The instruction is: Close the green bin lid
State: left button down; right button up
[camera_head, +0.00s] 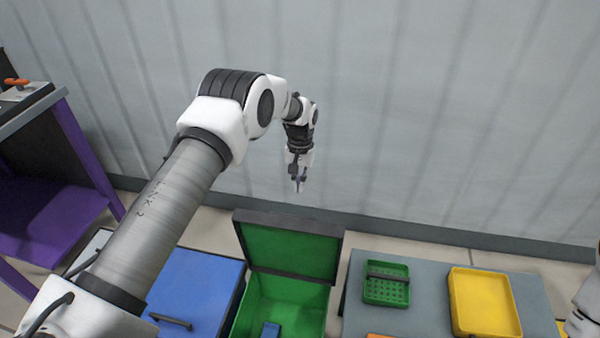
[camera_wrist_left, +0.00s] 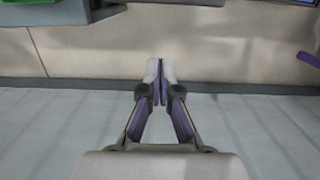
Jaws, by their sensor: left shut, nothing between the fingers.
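The green bin (camera_head: 290,302) stands at the bottom middle of the head view, open, with a small blue item (camera_head: 271,329) inside. Its green lid (camera_head: 290,250) has a dark rim and stands raised at the bin's far edge. My left gripper (camera_head: 299,187) is above and beyond the lid's top edge, apart from it, pointing down. In the left wrist view its fingers (camera_wrist_left: 160,68) are together with nothing between them. My right gripper is not in view; only a piece of my right arm shows at the right edge.
A blue lid with a handle (camera_head: 200,290) is left of the green bin. A grey table (camera_head: 422,269) to the right holds a green perforated basket (camera_head: 386,283) and a yellow tray (camera_head: 484,302). A purple-framed bench (camera_head: 85,150) is far left. The grey wall (camera_head: 450,120) stands behind.

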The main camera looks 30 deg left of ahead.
pick_arm(q)
jog(key=s+d+f+p, duration=0.1)
jog(key=s+f, duration=0.3)
jog(key=shift+s+f+p, duration=0.15)
jog(key=shift+f+p, duration=0.15)
jog(key=shift+f, duration=0.05)
